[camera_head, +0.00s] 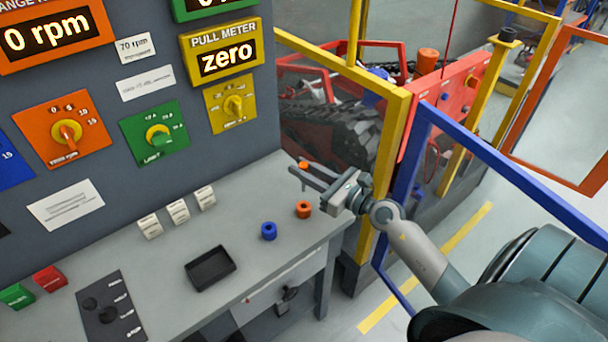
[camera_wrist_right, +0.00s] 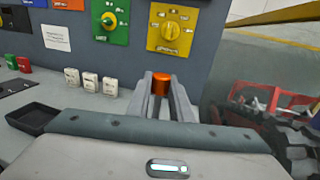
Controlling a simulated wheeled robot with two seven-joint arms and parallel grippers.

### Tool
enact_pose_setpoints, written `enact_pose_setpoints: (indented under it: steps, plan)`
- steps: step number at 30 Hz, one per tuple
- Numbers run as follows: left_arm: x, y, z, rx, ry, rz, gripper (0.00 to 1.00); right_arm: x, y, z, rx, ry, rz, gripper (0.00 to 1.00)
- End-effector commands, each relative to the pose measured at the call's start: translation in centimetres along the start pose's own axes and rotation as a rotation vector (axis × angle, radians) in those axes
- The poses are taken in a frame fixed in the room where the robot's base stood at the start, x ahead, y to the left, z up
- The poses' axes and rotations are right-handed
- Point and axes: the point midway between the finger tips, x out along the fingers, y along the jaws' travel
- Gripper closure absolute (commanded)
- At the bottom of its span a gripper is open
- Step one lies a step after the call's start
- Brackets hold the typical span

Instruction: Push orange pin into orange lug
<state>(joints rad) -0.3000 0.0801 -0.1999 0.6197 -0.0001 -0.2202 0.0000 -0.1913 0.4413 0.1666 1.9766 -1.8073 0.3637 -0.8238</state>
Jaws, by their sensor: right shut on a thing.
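My right gripper (camera_head: 300,174) is shut on a small orange cylinder, the orange pin (camera_head: 303,165), above the right end of the grey bench. In the right wrist view the pin (camera_wrist_right: 161,82) sits upright between the two fingertips (camera_wrist_right: 163,98). Its lower part is hidden by the fingers. A short orange ring-like piece (camera_head: 303,209) with a dark top stands on the bench below the gripper, apart from it. A red machine panel (camera_head: 455,100) behind the yellow frame bears small orange and blue round parts; I cannot tell which is the orange lug. My left gripper is not in view.
A blue ring-like piece (camera_head: 269,231) and a black tray (camera_head: 210,269) are on the bench (camera_head: 250,262). A yellow post (camera_head: 390,150) and a blue rail (camera_head: 500,170) stand close to my right arm. An orange cylinder (camera_head: 427,61) stands on the machine behind.

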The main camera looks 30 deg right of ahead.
Motion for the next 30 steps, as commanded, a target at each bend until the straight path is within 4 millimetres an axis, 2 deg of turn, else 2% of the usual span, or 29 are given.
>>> enact_pose_setpoints:
  steps: [15,16,18,25,28,30]
  plan:
    - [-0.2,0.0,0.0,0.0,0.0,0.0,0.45,0.0,0.0,0.5,0.0,0.0,-0.001,1.0]
    - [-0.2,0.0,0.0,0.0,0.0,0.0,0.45,0.0,0.0,0.5,0.0,0.0,-0.001,0.83]
    - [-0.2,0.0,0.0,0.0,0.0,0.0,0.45,0.0,0.0,0.5,0.0,0.0,-0.001,1.0]
    - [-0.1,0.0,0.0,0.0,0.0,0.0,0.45,0.0,0.7,0.6,0.002,-0.001,0.009,1.0]
    - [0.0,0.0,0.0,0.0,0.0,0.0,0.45,-0.1,2.3,0.8,0.005,-0.003,0.03,1.0]
    - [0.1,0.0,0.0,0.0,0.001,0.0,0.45,-0.3,4.0,1.2,0.008,-0.005,0.053,1.0]
